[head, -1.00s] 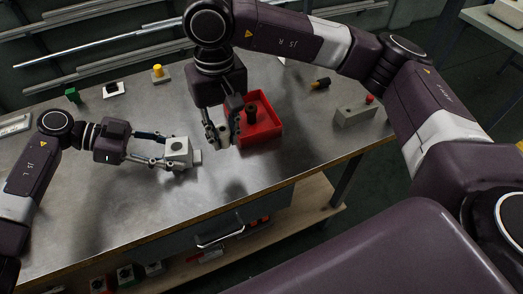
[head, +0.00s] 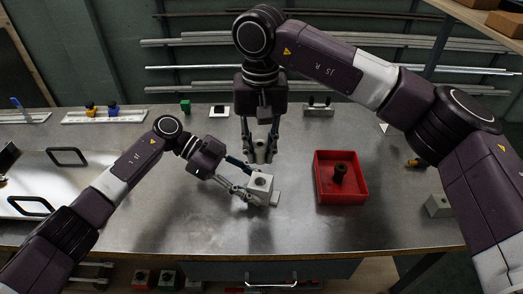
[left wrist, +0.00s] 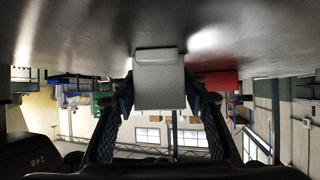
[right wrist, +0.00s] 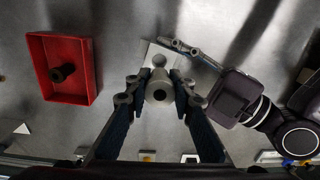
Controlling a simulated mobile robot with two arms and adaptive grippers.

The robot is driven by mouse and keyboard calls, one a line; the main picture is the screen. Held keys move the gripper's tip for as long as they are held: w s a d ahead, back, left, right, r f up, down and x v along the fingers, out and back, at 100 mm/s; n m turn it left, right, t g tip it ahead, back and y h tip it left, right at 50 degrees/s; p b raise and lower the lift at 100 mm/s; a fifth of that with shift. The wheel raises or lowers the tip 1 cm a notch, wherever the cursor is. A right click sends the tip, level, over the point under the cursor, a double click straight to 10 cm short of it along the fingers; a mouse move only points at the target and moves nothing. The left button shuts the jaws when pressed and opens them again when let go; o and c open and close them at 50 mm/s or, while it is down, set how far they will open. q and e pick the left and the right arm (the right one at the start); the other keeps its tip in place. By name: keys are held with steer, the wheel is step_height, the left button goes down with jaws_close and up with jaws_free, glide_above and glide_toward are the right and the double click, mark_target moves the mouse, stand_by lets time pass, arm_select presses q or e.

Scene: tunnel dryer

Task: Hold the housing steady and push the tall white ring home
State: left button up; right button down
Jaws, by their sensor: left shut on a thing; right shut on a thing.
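The housing (head: 262,183) is a pale block with a dark round bore in its top and a small ledge at its right side. It sits on the metal bench. My left gripper (head: 248,187) is shut on it from the left; the left wrist view shows the housing (left wrist: 160,85) between both fingers. The tall white ring (right wrist: 160,90) is a pale cylinder with a dark hole. My right gripper (right wrist: 160,88) is shut on it, pointing down. In the head view the ring (head: 261,155) is just behind the housing, apart from its bore. Its height above the bench is unclear.
A red tray (head: 321,196) holding a dark ring-shaped part (head: 340,174) stands right of the housing. A green block (head: 185,106), a black-and-white piece (head: 219,111) and a grey fixture (head: 318,107) stand along the back. The bench around the housing is clear.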

mark_target(260, 145)
steer(key=shift+f, duration=2.9)
steer(key=shift+f, duration=1)
steer(key=c, duration=1.6)
jaws_free()
step_height(260, 145, up, 12)
